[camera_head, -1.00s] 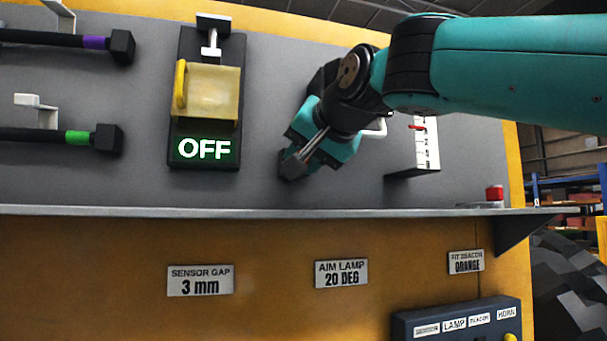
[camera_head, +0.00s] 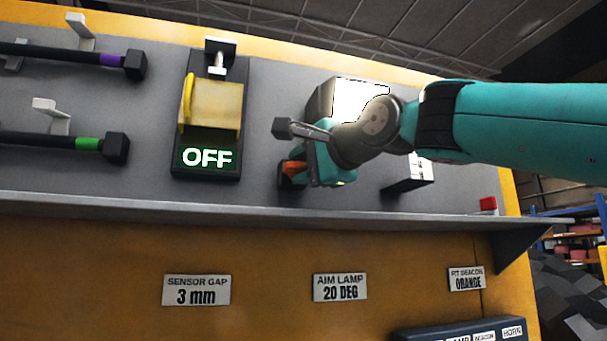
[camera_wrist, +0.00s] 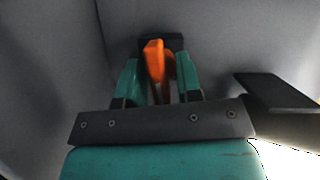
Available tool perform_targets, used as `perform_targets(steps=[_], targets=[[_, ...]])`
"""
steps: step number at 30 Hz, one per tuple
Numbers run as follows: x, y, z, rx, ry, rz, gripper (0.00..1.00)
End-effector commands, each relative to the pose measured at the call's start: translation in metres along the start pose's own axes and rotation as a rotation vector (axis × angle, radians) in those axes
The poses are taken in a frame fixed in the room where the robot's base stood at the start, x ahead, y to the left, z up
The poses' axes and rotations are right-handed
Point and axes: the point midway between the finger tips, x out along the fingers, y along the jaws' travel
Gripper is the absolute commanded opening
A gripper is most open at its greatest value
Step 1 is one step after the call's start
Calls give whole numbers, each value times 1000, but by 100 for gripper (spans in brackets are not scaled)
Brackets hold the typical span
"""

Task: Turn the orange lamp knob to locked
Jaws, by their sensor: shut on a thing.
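The orange lamp knob (camera_head: 293,168) sits on a small dark base on the grey panel, above the "AIM LAMP 20 DEG" label (camera_head: 340,287). My gripper (camera_head: 302,178) is at the knob, with its fingers around it. In the wrist view the orange knob (camera_wrist: 154,62) stands between the two teal fingers of my gripper (camera_wrist: 158,80), in front of its black base (camera_wrist: 160,42). My gripper is shut on the knob. The lamp's bright white face (camera_head: 357,98) shows behind my wrist. My gripper and wrist hide part of the knob and lamp housing.
A yellow flip cover (camera_head: 211,103) over an "OFF" display (camera_head: 207,157) is left of my gripper. A white block (camera_head: 412,178) sticks out to the right, and a red part (camera_head: 488,205) stands on the ledge (camera_head: 240,209) below. Dark bars (camera_head: 50,139) are at far left.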

Motion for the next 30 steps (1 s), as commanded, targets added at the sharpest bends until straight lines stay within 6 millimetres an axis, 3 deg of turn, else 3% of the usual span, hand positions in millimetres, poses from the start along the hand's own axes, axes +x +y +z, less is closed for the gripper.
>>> perform_targets(steps=[10,26,27,30], targets=[[0,2,-1,122,3,-49,9],[0,1,-1,143,3,-56,9],[0,1,-1,142,3,-56,39],[0,1,-1,142,2,-56,40]])
